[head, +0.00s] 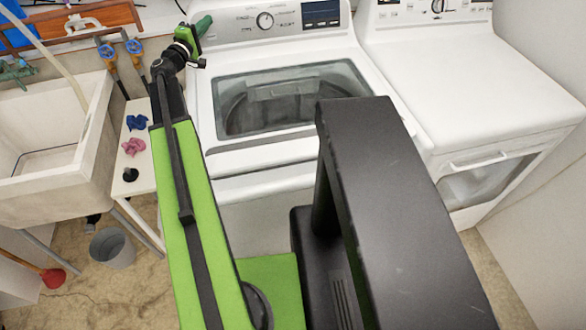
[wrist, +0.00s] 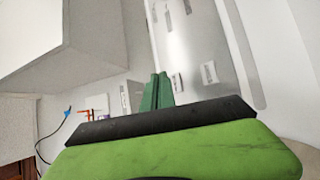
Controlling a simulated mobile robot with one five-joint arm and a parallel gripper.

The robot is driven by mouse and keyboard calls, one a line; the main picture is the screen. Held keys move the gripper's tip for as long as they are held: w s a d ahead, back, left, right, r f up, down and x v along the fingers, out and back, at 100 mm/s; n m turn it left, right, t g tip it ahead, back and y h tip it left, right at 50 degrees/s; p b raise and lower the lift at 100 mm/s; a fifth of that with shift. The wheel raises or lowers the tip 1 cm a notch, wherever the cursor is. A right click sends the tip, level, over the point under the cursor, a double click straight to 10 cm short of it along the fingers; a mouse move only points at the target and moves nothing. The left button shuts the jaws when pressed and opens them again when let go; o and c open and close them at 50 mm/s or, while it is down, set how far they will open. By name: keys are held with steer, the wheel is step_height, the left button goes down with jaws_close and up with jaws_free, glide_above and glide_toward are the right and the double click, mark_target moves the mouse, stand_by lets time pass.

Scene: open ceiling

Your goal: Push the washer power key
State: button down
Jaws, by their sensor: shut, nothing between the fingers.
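The white top-loading washer (head: 265,150) stands in the middle of the head view, with its clear lid shut. Its control panel (head: 225,32) runs along the back, with a round dial (head: 265,20) and a dark display (head: 320,13). The panel also shows as a grey strip in the wrist view (wrist: 200,45), with small pale labels or keys (wrist: 208,72). I cannot tell which mark is the power key. My gripper (head: 204,25) is shut and empty at the panel's left end. Its green fingers (wrist: 157,90) point toward the panel; contact cannot be told.
A white dryer (head: 470,90) stands to the right. A utility sink (head: 50,140) and a narrow white shelf (head: 132,182) with small blue and pink items are at the left. A grey bucket (head: 112,248) and a plunger (head: 52,277) are on the floor. Blue-handled taps (head: 106,52) are near my arm.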

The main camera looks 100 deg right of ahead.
steer(key=a, duration=0.1)
steer(key=a+r+p, duration=0.1)
steer(key=a, duration=0.2)
steer(key=shift+s+a+r, duration=0.3)
steer(key=shift+r, duration=0.05)
steer(key=shift+w, duration=0.1)
